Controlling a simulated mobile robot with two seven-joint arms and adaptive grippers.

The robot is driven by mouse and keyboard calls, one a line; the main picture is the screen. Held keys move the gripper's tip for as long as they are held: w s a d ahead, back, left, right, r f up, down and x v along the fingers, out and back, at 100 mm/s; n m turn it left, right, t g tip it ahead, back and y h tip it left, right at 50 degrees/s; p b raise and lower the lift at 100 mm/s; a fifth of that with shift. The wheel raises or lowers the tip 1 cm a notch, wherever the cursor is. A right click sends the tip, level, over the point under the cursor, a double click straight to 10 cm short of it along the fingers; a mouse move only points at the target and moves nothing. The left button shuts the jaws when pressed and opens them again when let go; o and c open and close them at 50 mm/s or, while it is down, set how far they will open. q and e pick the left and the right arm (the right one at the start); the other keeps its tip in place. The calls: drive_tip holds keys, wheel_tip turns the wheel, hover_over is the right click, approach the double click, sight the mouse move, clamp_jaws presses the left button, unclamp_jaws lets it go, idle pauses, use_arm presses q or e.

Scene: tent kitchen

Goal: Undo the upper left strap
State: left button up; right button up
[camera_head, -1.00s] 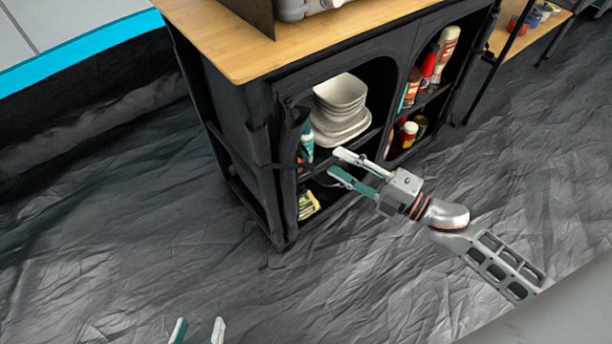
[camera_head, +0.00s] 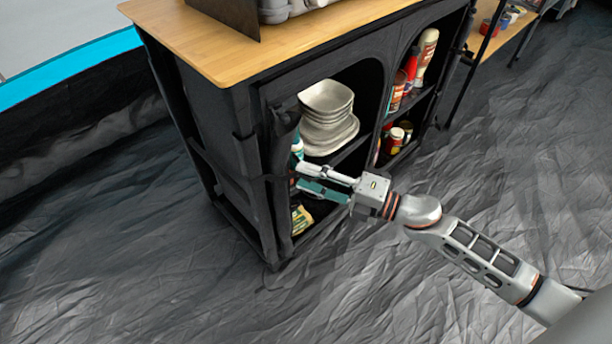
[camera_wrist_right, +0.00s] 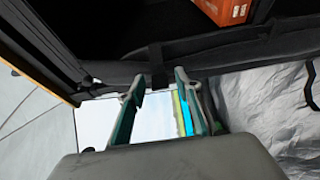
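The black fabric cabinet (camera_head: 190,110) has a door flap (camera_head: 283,135) rolled up at the left edge of its left opening. A thin dark strap (camera_head: 262,177) shows beside the roll, close to my right fingertips; its fastening is too dark to make out. My right gripper (camera_head: 299,177) is at the roll's edge with its fingers apart. In the right wrist view my gripper (camera_wrist_right: 156,85) is open, and a short dark band (camera_wrist_right: 158,66) crosses the dark edge just beyond the gap between the fingertips. I cannot tell whether the fingers touch it. My left gripper is out of view.
White bowls and plates (camera_head: 327,112) are stacked on the shelf just behind my right gripper. Bottles (camera_head: 425,55) and cans stand in the right opening. A wooden top (camera_head: 200,40) covers the cabinet. The crumpled grey floor (camera_head: 150,300) in front is clear.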

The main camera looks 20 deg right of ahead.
drive_tip(key=shift+w+a, duration=0.3)
drive_tip(key=shift+w, duration=0.05)
drive_tip(key=shift+c, duration=0.4)
clamp_jaws()
drive_tip(key=shift+s, duration=0.15)
